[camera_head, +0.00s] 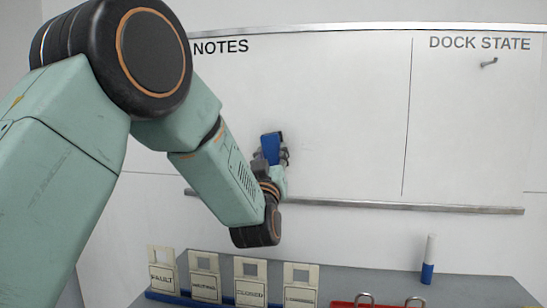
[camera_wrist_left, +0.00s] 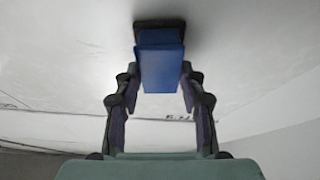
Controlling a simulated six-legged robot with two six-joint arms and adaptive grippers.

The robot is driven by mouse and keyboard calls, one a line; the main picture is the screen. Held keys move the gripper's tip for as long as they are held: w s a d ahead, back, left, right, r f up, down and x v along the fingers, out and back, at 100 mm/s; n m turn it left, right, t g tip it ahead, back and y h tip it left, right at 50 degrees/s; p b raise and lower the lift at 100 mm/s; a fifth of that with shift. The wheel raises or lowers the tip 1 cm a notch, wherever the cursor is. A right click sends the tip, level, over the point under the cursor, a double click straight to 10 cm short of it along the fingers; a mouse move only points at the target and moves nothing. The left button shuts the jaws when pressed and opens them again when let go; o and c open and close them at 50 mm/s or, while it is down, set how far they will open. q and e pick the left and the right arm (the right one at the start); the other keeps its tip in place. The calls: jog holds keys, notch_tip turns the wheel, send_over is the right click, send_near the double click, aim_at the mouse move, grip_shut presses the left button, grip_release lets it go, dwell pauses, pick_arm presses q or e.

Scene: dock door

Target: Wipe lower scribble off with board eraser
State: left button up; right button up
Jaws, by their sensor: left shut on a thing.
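The whiteboard (camera_head: 350,110) fills the back wall, with a NOTES side and a DOCK STATE side. My left gripper (camera_head: 274,156) is shut on the blue board eraser (camera_head: 270,147), in front of the lower NOTES side. In the left wrist view the eraser (camera_wrist_left: 160,68) sits between the two fingers, its dark pad (camera_wrist_left: 160,33) facing the board and seeming to touch it. A small grey mark or hook (camera_head: 489,63) shows under DOCK STATE. No lower scribble is visible; my arm covers part of the NOTES side. My right gripper is out of view.
A metal ledge (camera_head: 400,207) runs along the board's lower edge. Below, a grey table (camera_head: 390,280) holds several labelled cards (camera_head: 205,278) in a blue holder, a white and blue marker (camera_head: 428,260) standing upright, and a red tray (camera_head: 345,305).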

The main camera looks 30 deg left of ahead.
pick_arm(q)
jog(key=shift+w+d, duration=0.2)
jog(key=shift+d, duration=0.6)
jog(key=shift+w+d, duration=0.25)
jog(key=shift+d, duration=0.55)
jog(key=shift+w+d, duration=0.2)
jog(key=shift+d, duration=0.6)
jog(key=shift+w+d, duration=0.2)
jog(key=shift+d, duration=1)
jog(key=shift+w+d, duration=0.15)
jog(key=shift+d, duration=0.2)
jog(key=shift+w+d, duration=0.2)
jog(key=shift+d, duration=0.5)
jog(key=shift+w+d, duration=0.2)
jog(key=shift+d, duration=0.45)
jog(key=shift+s+a, duration=0.1)
